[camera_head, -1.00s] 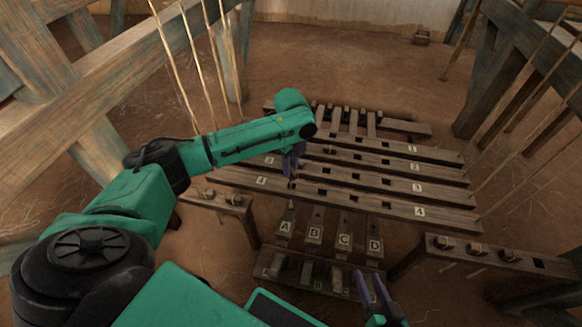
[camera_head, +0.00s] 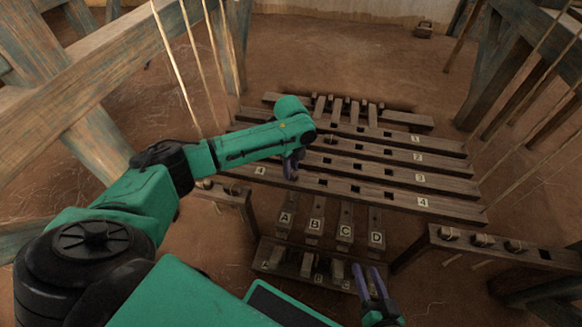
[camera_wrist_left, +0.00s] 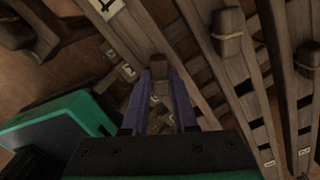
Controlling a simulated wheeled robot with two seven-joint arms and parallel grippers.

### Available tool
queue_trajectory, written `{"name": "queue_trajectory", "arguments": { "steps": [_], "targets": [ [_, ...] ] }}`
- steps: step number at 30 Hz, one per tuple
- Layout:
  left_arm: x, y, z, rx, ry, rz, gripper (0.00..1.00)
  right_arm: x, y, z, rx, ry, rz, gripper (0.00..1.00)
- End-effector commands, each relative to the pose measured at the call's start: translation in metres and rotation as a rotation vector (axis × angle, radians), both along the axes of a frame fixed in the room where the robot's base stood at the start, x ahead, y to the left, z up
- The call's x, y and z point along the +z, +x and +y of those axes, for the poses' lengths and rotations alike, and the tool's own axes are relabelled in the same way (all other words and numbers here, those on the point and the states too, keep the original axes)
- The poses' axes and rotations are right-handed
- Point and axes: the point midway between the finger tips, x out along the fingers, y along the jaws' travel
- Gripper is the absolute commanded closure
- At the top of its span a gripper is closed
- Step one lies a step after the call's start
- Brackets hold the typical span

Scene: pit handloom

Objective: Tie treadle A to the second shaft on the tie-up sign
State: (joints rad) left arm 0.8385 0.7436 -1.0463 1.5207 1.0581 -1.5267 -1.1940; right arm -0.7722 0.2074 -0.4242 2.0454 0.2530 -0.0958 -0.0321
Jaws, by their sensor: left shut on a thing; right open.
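My left gripper (camera_head: 290,172) is at the shaft bar marked 4 (camera_head: 383,196), near its left end. It is shut on a small wooden peg (camera_wrist_left: 158,84), which shows between the fingers in the left wrist view. Treadle A (camera_head: 285,219) is the leftmost of the lettered treadles in front of the bars. The second shaft bar (camera_head: 385,153), marked 2, lies two bars farther back. My right gripper (camera_head: 372,285) is open and empty at the lower middle of the head view. I cannot make out a tie-up sign.
Treadles B (camera_head: 315,226), C (camera_head: 345,232) and D (camera_head: 376,238) stand beside A. A low block rack (camera_head: 277,271) is below them. Side benches with pegs stand left (camera_head: 229,193) and right (camera_head: 497,252). Cords hang at both sides. The wrist view shows corded pegs (camera_wrist_left: 228,32) on neighbouring bars.

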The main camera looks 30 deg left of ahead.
Motion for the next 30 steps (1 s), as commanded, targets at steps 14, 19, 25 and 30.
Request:
{"name": "queue_trajectory", "arguments": {
  "steps": [14, 19, 25, 30],
  "targets": [
    [0.0, 0.0, 0.0, 0.0, 0.0, 0.0, 0.39, 0.0, 0.0, 0.0, 0.0, 0.0, 0.0, 0.5],
    [0.0, 0.0, 0.0, 0.0, 0.0, 0.0, 0.39, 0.0, 0.0, 0.0, 0.0, 0.0, 0.001, 0.5],
    [0.018, 0.001, 0.0, 0.0, 0.0, -0.002, 0.39, 0.008, -0.001, 0.0, 0.005, -0.005, 0.01, 0.5],
    [0.067, 0.001, 0.001, 0.0, 0.001, -0.003, 0.39, 0.041, 0.001, -0.001, 0.023, -0.028, 0.029, 0.5]
  ]
}}
